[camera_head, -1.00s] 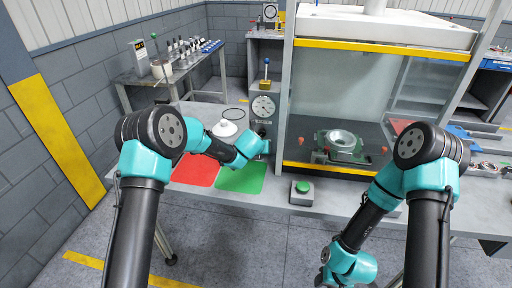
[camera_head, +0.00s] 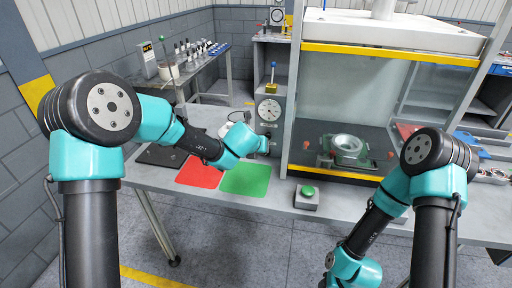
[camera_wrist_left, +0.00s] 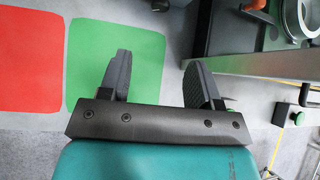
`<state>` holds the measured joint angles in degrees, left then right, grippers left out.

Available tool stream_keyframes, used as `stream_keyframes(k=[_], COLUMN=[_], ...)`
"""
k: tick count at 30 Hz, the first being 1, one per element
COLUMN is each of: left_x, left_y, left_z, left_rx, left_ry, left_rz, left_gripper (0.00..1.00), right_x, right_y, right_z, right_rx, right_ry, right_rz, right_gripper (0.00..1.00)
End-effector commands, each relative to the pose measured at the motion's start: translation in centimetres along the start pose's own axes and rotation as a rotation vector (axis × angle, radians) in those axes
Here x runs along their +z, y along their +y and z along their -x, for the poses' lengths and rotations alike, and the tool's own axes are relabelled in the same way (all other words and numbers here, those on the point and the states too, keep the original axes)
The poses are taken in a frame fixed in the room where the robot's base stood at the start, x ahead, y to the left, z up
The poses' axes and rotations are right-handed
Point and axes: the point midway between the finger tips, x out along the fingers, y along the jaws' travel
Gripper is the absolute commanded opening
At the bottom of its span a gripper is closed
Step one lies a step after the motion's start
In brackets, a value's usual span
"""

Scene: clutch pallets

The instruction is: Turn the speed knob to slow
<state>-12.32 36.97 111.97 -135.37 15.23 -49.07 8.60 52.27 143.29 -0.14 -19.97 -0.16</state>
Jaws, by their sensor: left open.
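My left gripper shows in the left wrist view (camera_wrist_left: 158,64), its two dark fingers apart with nothing between them. In the head view the left wrist end (camera_head: 258,145) is just below the dial gauge (camera_head: 269,110), at the post left of the guarded press. A small dark round part (camera_wrist_left: 160,4) shows at the top edge of the wrist view, beyond the fingers; I cannot tell whether it is the speed knob. No knob marking is readable. My right arm hangs low at the right, and its gripper is out of the picture.
Red (camera_head: 200,172) and green (camera_head: 246,178) mats lie on the bench below the left arm. A green button box (camera_head: 307,197) stands at the front edge. The guarded press with a yellow-edged frame (camera_head: 335,174) holds a metal ring fixture (camera_head: 346,146).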

Motion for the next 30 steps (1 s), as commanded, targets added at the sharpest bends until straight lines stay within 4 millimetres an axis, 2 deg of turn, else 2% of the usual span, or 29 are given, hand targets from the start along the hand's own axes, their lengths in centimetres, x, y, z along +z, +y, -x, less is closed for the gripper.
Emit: stream_keyframes(k=[3,6,20,26,30], left_x=[0.0,0.0,-0.2,-1.8,-3.8], left_y=[-0.1,0.0,0.3,3.0,6.0], left_z=[1.3,1.8,1.9,1.4,1.0], left_rx=[-0.001,0.000,0.001,0.010,0.024], left_ry=[-0.001,-0.001,0.010,0.090,0.177], left_rz=[0.000,0.000,0.026,0.261,0.566], left_gripper=[0.58,0.58,0.58,0.58,0.58], right_x=[0.0,0.0,0.0,0.0,0.0], right_y=[0.0,0.0,0.0,0.0,0.0], right_z=[0.0,0.0,0.0,0.0,0.0], right_rx=[0.000,0.000,0.000,0.000,0.000], right_ry=[0.000,0.000,0.000,0.000,0.000], right_rz=[0.000,0.000,0.000,0.000,0.000], right_gripper=[0.43,0.43,0.43,0.43,0.43])
